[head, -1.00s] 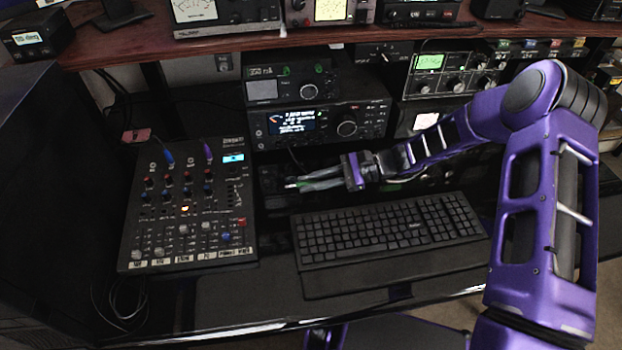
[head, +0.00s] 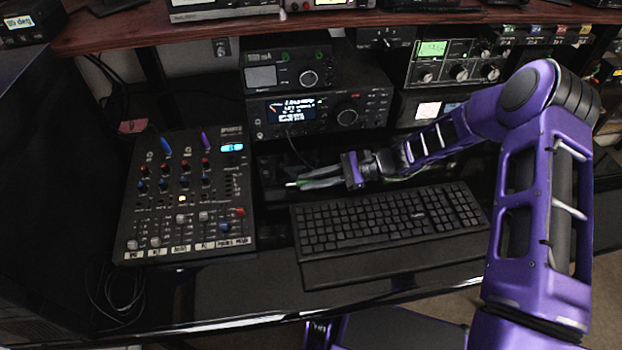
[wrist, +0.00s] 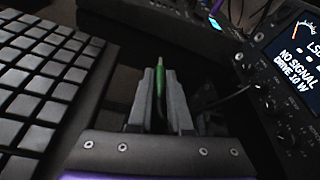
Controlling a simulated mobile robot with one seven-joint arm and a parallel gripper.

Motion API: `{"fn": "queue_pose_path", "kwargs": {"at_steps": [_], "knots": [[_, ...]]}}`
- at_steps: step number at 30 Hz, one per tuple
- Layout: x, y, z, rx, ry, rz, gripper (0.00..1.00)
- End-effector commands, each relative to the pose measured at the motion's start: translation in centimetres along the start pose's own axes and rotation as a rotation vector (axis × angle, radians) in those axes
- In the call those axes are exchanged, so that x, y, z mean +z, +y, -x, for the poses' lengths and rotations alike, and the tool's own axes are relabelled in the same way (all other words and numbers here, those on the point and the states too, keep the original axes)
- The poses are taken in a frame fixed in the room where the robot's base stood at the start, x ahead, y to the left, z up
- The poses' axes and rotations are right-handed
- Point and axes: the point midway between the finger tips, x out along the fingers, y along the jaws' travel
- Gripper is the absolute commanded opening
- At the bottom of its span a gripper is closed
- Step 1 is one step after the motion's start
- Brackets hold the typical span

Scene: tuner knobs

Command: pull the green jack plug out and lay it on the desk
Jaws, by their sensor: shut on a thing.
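My gripper (head: 304,183) is shut on the green jack plug (head: 291,184) just behind the keyboard's left end and in front of the lower radio. In the wrist view the green plug (wrist: 160,86) sits between the two grey fingers, with its bare metal tip pointing away from my gripper (wrist: 160,108). The tip is in no socket that I can see. The black desk (head: 240,290) shows in front of the mixer and keyboard. I cannot tell whether the plug touches the desk.
A keyboard (head: 390,225) lies right in front of my gripper. A mixer (head: 185,215) with blue and purple plugs stands to the left. The lower radio (head: 350,117), with a cable at its front, stands behind. A strip of bare desk runs along the front edge.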

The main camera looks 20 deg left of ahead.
Motion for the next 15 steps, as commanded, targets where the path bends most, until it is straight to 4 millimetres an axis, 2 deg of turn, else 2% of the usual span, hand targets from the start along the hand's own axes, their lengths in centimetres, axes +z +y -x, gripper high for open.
{"fn": "queue_pose_path", "kwargs": {"at_steps": [15], "knots": [[-1.4,0.7,-0.4,0.003,0.006,-0.004,0.00]]}}
